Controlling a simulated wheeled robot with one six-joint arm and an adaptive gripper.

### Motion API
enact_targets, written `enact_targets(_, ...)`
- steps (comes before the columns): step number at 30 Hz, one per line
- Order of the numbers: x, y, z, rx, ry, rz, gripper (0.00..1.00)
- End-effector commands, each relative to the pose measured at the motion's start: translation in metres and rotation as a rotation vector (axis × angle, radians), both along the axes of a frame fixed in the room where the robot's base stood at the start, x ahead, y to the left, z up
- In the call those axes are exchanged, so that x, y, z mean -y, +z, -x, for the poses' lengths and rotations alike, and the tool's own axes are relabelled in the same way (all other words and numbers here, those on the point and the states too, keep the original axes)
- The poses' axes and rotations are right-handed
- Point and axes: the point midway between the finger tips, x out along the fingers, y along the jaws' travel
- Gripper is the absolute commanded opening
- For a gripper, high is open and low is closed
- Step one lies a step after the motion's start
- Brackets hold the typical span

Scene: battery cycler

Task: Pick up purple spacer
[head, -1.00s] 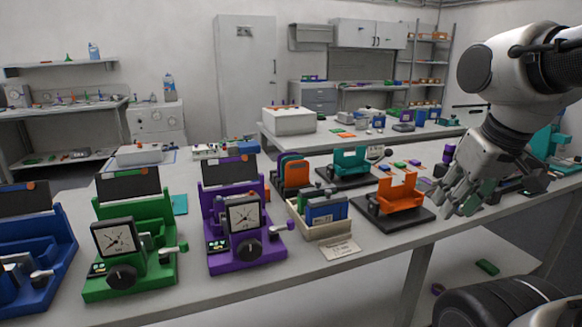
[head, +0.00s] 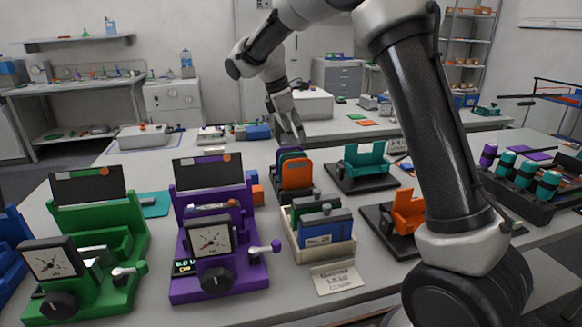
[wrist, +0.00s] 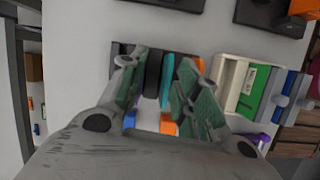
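I cannot single out a purple spacer with certainty. A purple cylinder (head: 488,155) stands at the right in the head view, beside teal ones in a dark holder. A flat purple piece (head: 530,154) lies behind it. My gripper (head: 293,132) hangs over the table behind a rack of upright plates, whose front plate is orange (head: 297,175). In the wrist view my gripper (wrist: 158,78) is open, its fingers spread either side of dark, teal (wrist: 167,80) and orange plates below. Nothing shows held. A small purple part (wrist: 262,140) shows at the lower right there.
A purple cycler (head: 215,235) and a green cycler (head: 90,250) stand at the front left. A box of blue and green cells (head: 345,250) is in front of the rack. Teal (head: 365,165) and orange (head: 405,212) fixtures stand right of it. My arm hides part of the table.

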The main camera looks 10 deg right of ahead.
Motion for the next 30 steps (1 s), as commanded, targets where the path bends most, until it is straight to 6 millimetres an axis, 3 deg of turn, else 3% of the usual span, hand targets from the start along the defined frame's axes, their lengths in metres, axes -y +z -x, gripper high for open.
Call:
enact_targets(3, -0.017, -0.018, -0.016, -0.039, 0.079, 0.031, 0.32)
enact_targets(7, -0.021, -0.029, -0.022, -0.056, 0.112, 0.045, 0.32)
enact_targets(21, 0.004, -0.089, -0.025, -0.058, 0.114, 0.046, 0.32)
enact_targets(30, 0.008, -0.098, -0.025, -0.056, 0.113, 0.044, 0.32)
